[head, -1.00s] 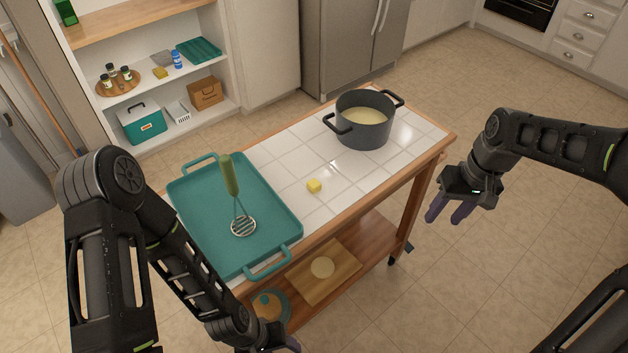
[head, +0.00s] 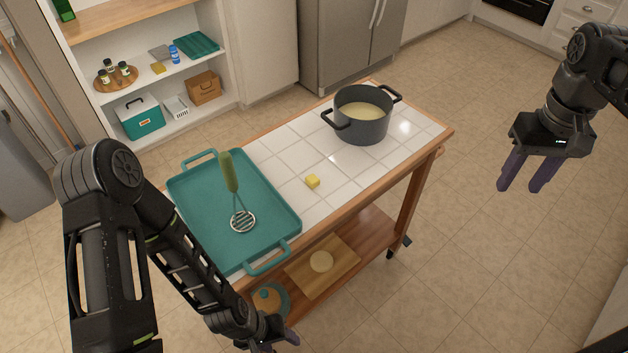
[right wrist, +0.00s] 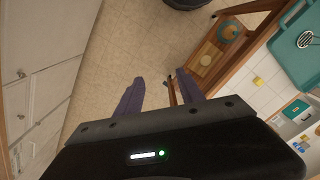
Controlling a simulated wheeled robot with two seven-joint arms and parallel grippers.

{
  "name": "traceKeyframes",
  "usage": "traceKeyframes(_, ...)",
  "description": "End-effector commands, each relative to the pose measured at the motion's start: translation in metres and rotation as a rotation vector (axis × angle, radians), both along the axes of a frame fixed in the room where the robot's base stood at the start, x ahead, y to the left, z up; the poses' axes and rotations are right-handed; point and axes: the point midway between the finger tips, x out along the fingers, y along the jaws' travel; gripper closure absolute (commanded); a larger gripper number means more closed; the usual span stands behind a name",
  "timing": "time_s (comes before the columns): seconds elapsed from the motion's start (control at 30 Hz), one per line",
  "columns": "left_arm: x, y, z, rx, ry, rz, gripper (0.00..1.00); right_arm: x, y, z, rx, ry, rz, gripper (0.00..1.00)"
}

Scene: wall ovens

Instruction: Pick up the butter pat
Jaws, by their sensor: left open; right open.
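The butter pat (head: 312,181) is a small yellow block on the white tiled top of the cart (head: 280,160), between the teal tray and the pot. It also shows small in the right wrist view (right wrist: 258,83). My right gripper (head: 526,190) is open and empty, in the air to the right of the cart, well apart from the butter. In the right wrist view its two purple fingers (right wrist: 158,92) are spread. My left gripper (head: 274,346) is low at the bottom edge of the head view, in front of the cart, partly cut off, with nothing seen in it.
A dark pot (head: 362,118) with pale contents stands at the cart's far end. A teal tray (head: 188,205) holding a green-handled masher (head: 230,175) covers the near end. The lower shelf (head: 372,237) carries a wooden board (head: 345,262). Floor right of the cart is clear.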

Motion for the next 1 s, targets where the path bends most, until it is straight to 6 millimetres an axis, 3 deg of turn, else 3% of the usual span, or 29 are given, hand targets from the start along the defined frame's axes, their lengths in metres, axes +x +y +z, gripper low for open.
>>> traceKeyframes(0.3, 0.0, 0.0, 0.0, 0.0, 0.0, 0.0, 0.43, 0.0, 0.0, 0.0, 0.0, 0.0, 0.0, 0.55)
traceKeyframes(0.4, 0.0, 0.0, 0.0, 0.0, 0.0, 0.0, 0.47, 0.001, 0.001, -0.003, 0.002, 0.001, 0.002, 0.55)
traceKeyframes(0.47, 0.0, 0.0, -0.001, 0.0, 0.0, 0.0, 0.47, 0.004, 0.004, -0.011, 0.009, 0.001, 0.008, 0.55)
traceKeyframes(0.57, 0.0, 0.0, -0.004, -0.001, -0.001, 0.0, 0.47, 0.017, 0.017, -0.041, 0.036, -0.001, 0.028, 0.55)
traceKeyframes(0.67, 0.0, -0.001, -0.009, -0.002, -0.003, 0.0, 0.47, 0.035, 0.045, -0.098, 0.09, -0.009, 0.06, 0.55)
traceKeyframes(0.77, 0.001, -0.001, -0.015, -0.003, -0.006, 0.0, 0.47, 0.047, 0.092, -0.18, 0.169, -0.018, 0.087, 0.55)
traceKeyframes(0.8, 0.001, -0.002, -0.018, -0.004, -0.007, -0.001, 0.47, 0.047, 0.115, -0.217, 0.205, -0.021, 0.091, 0.55)
traceKeyframes(0.87, 0.001, -0.002, -0.022, -0.005, -0.009, -0.001, 0.47, 0.039, 0.151, -0.271, 0.259, -0.024, 0.087, 0.55)
traceKeyframes(0.9, 0.001, -0.002, -0.025, -0.005, -0.011, -0.001, 0.47, 0.029, 0.175, -0.306, 0.291, -0.026, 0.078, 0.55)
traceKeyframes(1.0, 0.002, -0.003, -0.031, -0.007, -0.013, -0.001, 0.47, -0.012, 0.227, -0.381, 0.35, -0.024, 0.038, 0.55)
